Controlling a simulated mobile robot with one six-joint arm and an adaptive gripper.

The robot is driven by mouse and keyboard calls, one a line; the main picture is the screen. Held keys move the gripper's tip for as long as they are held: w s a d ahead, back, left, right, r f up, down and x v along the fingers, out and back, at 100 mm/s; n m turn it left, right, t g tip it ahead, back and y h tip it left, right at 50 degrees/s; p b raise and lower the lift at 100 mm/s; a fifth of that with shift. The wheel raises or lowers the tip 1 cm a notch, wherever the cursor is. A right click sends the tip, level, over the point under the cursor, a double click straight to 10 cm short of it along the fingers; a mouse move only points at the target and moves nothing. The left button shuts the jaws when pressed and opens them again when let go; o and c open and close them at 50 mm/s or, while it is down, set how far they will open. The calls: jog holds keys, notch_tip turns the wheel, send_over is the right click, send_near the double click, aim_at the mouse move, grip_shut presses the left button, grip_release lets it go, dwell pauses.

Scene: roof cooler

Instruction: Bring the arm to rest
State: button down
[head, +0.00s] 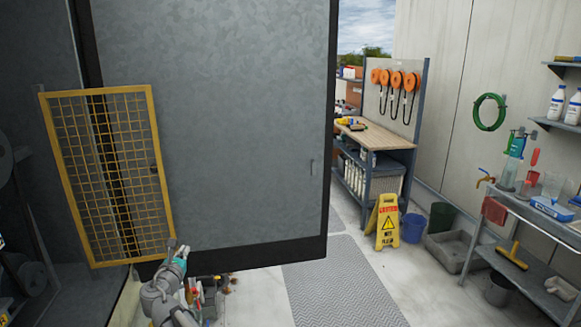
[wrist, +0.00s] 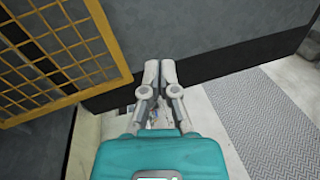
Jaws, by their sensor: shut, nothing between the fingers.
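My gripper (head: 184,250) is at the lower left of the head view, at the end of my raised arm. In the wrist view my gripper (wrist: 160,66) has its two pale fingers together with nothing between them. It appears in front of the dark lower edge of a large grey panel (head: 220,130). The panel also shows in the wrist view (wrist: 200,35). A yellow mesh guard (head: 105,175) is left of my gripper, also in the wrist view (wrist: 55,60). I cannot tell the exact gap between my gripper and the panel.
Several small items lie on the floor by my arm, partly hidden. A grey ribbed mat (head: 340,285) runs along the open floor to the right. A yellow caution sign (head: 386,222), a workbench (head: 375,137) and a steel side table (head: 535,215) stand further right.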

jog(key=w+d+f+m+g+h, duration=0.1)
jog(key=d+f+m+g+h, duration=0.3)
jog(key=d+m, duration=0.85)
jog(key=d+f+m+g+h, duration=0.2)
jog(key=d+f+m+g, duration=0.3)
jog(key=d, duration=1.4)
jog(key=s+d+f+m+g+y, duration=0.2)
jog(key=s+d+f+m+g, duration=0.2)
jog(key=s+d+m, duration=0.4)
jog(key=s+d+f+m+g+y, duration=0.3)
jog(key=s+d+m, duration=0.5)
jog(key=d, duration=0.3)
jog(key=shift+s+f+m+g+y, duration=0.3)
jog(key=shift+s+f+m+g, duration=0.1)
jog(key=shift+f+m+g, duration=0.4)
